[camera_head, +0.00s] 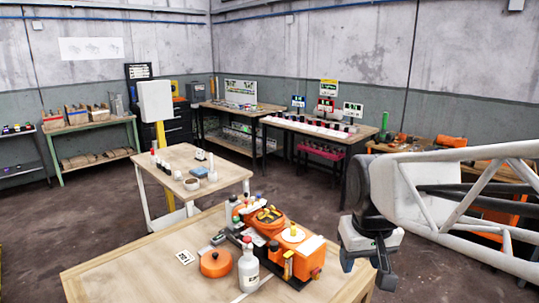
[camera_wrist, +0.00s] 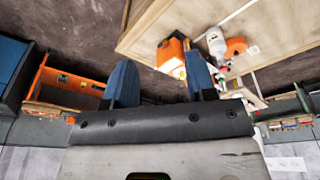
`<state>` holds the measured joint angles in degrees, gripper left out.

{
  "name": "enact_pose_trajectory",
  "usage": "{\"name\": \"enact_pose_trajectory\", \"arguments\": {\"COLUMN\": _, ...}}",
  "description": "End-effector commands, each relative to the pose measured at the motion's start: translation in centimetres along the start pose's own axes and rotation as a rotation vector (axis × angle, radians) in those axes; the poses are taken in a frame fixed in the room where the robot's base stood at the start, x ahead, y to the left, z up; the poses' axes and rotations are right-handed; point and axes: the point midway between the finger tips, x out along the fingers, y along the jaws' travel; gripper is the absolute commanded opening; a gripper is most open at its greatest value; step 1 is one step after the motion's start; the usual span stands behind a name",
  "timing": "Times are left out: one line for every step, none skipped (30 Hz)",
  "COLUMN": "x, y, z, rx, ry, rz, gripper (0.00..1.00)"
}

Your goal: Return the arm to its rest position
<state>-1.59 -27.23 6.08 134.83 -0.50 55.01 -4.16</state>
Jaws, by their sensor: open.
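My gripper (camera_head: 366,268) hangs at the end of my white arm, right of the near wooden table's right edge, pointing down. In the wrist view its two blue fingers (camera_wrist: 161,80) stand well apart with nothing between them. On the near table (camera_head: 120,265) sits an orange and black machine (camera_head: 268,216), apart from my gripper. A round orange part (camera_head: 215,263) and a white bottle (camera_head: 248,268) stand in front of it. The wrist view also shows the orange machine block (camera_wrist: 172,52), the bottle (camera_wrist: 215,40) and the round orange part (camera_wrist: 236,46) beyond the fingers.
A smaller wooden table (camera_head: 165,165) with bottles and small items stands behind the near table. Workbenches (camera_head: 320,125) line the walls. An orange-framed bench (camera_head: 425,148) is partly hidden behind my arm. Bare brown floor (camera_head: 300,190) lies between the tables and benches.

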Motion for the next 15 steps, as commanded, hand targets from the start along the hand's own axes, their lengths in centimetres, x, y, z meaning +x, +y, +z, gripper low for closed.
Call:
{"name": "enact_pose_trajectory", "arguments": {"x": 0.0, "y": 0.1, "z": 1.5, "rx": 0.015, "ry": 0.006, "rz": 0.002, "gripper": 0.51}}
{"name": "enact_pose_trajectory", "arguments": {"x": 0.1, "y": 0.1, "z": 2.3, "rx": 0.025, "ry": 0.008, "rz": 0.002, "gripper": 0.51}}
{"name": "enact_pose_trajectory", "arguments": {"x": 0.2, "y": 0.1, "z": 3.3, "rx": 0.036, "ry": 0.012, "rz": 0.003, "gripper": 0.51}}
{"name": "enact_pose_trajectory", "arguments": {"x": 0.4, "y": 0.2, "z": 4.1, "rx": 0.045, "ry": 0.013, "rz": 0.004, "gripper": 0.51}}
{"name": "enact_pose_trajectory", "arguments": {"x": 0.5, "y": 0.2, "z": 4.8, "rx": 0.053, "ry": 0.016, "rz": 0.005, "gripper": 0.51}}
{"name": "enact_pose_trajectory", "arguments": {"x": 0.7, "y": 0.2, "z": 5.8, "rx": 0.065, "ry": 0.019, "rz": 0.006, "gripper": 0.51}}
{"name": "enact_pose_trajectory", "arguments": {"x": 0.8, "y": 0.2, "z": 6.4, "rx": 0.073, "ry": 0.021, "rz": 0.006, "gripper": 0.51}}
{"name": "enact_pose_trajectory", "arguments": {"x": 0.9, "y": 0.2, "z": 7.0, "rx": 0.080, "ry": 0.023, "rz": 0.007, "gripper": 0.51}}
{"name": "enact_pose_trajectory", "arguments": {"x": 1.1, "y": 0.2, "z": 7.8, "rx": 0.089, "ry": 0.026, "rz": 0.008, "gripper": 0.51}}
{"name": "enact_pose_trajectory", "arguments": {"x": 1.1, "y": 0.3, "z": 8.2, "rx": 0.095, "ry": 0.028, "rz": 0.008, "gripper": 0.51}}
{"name": "enact_pose_trajectory", "arguments": {"x": 1.3, "y": 0.3, "z": 8.7, "rx": 0.101, "ry": 0.029, "rz": 0.009, "gripper": 0.51}}
{"name": "enact_pose_trajectory", "arguments": {"x": 1.4, "y": 0.3, "z": 9.2, "rx": 0.108, "ry": 0.031, "rz": 0.009, "gripper": 0.51}}
{"name": "enact_pose_trajectory", "arguments": {"x": 1.5, "y": 0.3, "z": 9.6, "rx": 0.112, "ry": 0.032, "rz": 0.009, "gripper": 0.51}}
{"name": "enact_pose_trajectory", "arguments": {"x": 1.6, "y": 0.3, "z": 9.8, "rx": 0.115, "ry": 0.033, "rz": 0.010, "gripper": 0.51}}
{"name": "enact_pose_trajectory", "arguments": {"x": 1.6, "y": 0.3, "z": 10.1, "rx": 0.119, "ry": 0.034, "rz": 0.010, "gripper": 0.51}}
